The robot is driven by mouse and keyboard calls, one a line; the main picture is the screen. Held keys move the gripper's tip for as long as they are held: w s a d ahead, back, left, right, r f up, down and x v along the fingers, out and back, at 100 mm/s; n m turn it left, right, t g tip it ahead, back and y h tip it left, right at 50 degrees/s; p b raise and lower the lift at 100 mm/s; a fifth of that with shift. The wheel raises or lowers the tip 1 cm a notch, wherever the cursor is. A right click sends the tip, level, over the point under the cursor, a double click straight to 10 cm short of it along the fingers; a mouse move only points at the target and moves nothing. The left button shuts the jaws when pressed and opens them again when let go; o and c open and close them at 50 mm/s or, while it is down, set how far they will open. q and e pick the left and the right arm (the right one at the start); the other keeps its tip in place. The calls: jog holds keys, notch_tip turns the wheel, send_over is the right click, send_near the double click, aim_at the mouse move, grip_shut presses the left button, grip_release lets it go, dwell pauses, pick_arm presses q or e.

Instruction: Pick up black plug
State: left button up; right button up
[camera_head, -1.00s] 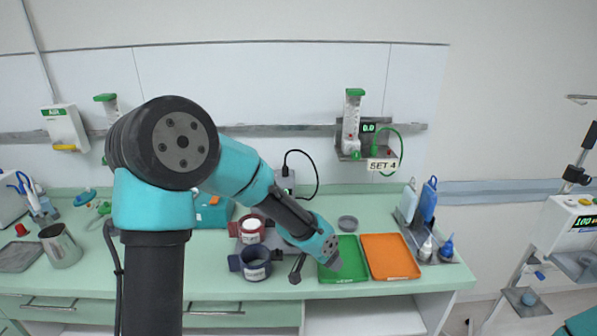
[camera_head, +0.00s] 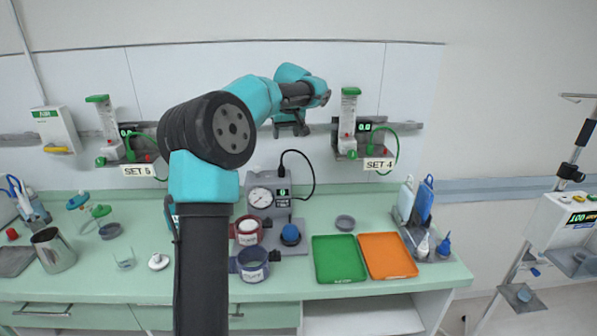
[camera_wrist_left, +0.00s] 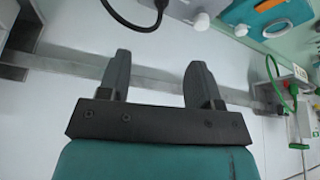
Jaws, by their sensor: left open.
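The black plug (camera_head: 282,171) sits at the top of the gauge device, with a black cord looping up and right from it. In the left wrist view a dark cord end, probably the plug (camera_wrist_left: 161,5), shows at the top edge, partly cut off. My left gripper (camera_head: 292,131) is raised above the device in front of the wall panel, fingers down. In the wrist view its two fingers (camera_wrist_left: 157,72) are spread apart with nothing between them. It is clear of the plug. My right gripper is not in view.
The gauge device (camera_head: 261,197) stands on the counter behind a red cup holder (camera_head: 247,230) and a blue one (camera_head: 251,264). Green (camera_head: 338,260) and orange (camera_head: 388,256) trays lie to the right. A wall rail with a flowmeter (camera_head: 348,122) is right of my gripper.

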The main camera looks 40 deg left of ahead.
pick_arm(q)
jog(key=shift+s+a, duration=0.1)
send_near(282, 167)
jog(key=x, duration=0.5)
jog(key=shift+a, duration=0.15)
dwell(0.4)
jog(key=shift+x, duration=2.6)
jog(key=c, duration=1)
jog(key=shift+r, duration=0.1)
